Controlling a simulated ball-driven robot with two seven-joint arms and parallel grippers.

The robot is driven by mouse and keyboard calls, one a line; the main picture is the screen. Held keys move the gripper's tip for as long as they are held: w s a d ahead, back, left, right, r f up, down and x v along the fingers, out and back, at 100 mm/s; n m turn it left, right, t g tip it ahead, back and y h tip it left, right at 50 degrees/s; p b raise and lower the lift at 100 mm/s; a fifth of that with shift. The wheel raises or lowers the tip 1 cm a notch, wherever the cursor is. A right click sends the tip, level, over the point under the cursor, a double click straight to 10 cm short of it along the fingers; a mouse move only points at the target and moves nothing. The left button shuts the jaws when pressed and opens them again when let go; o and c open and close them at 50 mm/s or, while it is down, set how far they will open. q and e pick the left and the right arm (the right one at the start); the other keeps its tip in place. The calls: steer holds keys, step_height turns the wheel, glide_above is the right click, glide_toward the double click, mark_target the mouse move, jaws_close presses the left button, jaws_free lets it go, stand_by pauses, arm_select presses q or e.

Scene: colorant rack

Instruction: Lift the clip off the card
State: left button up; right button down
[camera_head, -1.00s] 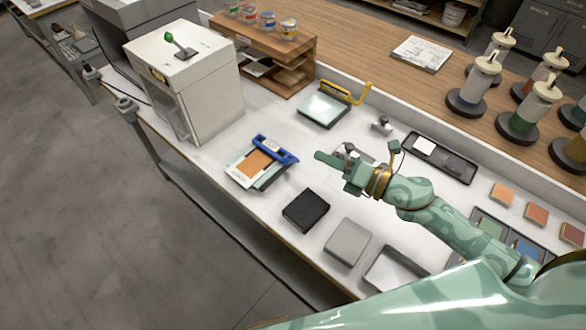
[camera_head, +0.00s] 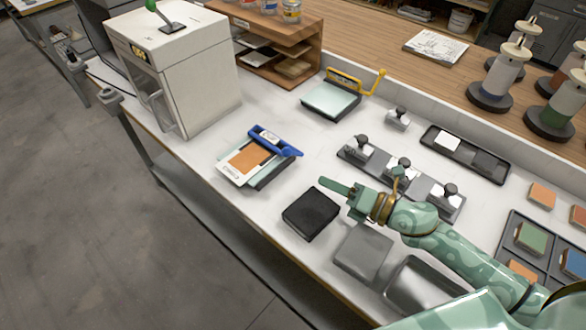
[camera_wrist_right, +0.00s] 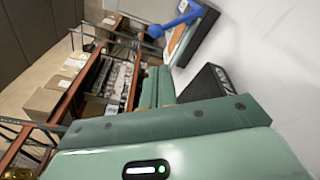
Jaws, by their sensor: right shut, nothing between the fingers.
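The blue clip (camera_head: 273,141) sits across the far right end of a card (camera_head: 231,171) with an orange swatch. The card lies on a greenish board on the white table, left of centre in the head view. My right gripper (camera_head: 325,185) is shut and empty. It is right of the clip and apart from it, beside and over the black block's far edge. In the wrist view the blue clip (camera_wrist_right: 178,22) shows at the top, beyond the shut fingers (camera_wrist_right: 157,85). My left gripper is in neither view.
A black block (camera_head: 311,214) and grey plate (camera_head: 362,250) lie near the front edge. A stand with knobbed pieces (camera_head: 399,170) is behind my right arm. A white cabinet (camera_head: 180,70) stands left. Bare table lies between the card and the block.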

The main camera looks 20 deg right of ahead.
steer(key=shift+w, duration=0.1)
steer(key=x, duration=1)
steer(key=shift+p, duration=0.4)
steer(key=shift+r, duration=0.1)
steer(key=shift+d+r+m, duration=0.15)
steer(key=shift+m, duration=0.15)
